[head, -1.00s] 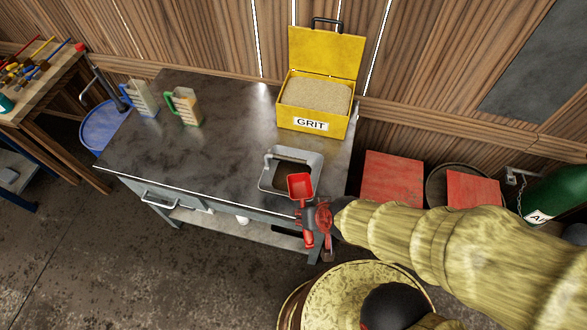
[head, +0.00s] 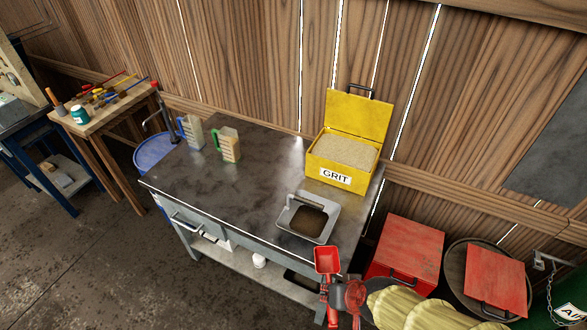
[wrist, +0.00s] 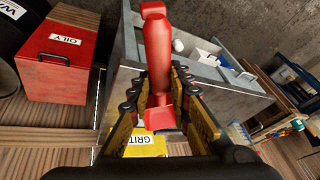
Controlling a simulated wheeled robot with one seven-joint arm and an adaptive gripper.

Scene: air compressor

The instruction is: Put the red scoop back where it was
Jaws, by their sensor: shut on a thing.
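The red scoop (head: 327,260) is in my gripper (head: 338,297), held by its handle with the bowl up in the head view. It hangs near the bench's front right corner, in front of the metal pan. In the wrist view the red scoop (wrist: 158,55) runs between the two fingers of my gripper (wrist: 160,100), which are shut on it. The yellow GRIT box (head: 335,175) stands open at the bench's back right, full of pale grit. The grey metal pan (head: 291,216) holds dark material.
The dark-topped bench (head: 200,175) carries a blue-handled jug (head: 191,132) and a green-handled jug (head: 227,144) at the back left. Red lidded bins (head: 410,248) stand on the floor right of the bench. The bench's middle is clear.

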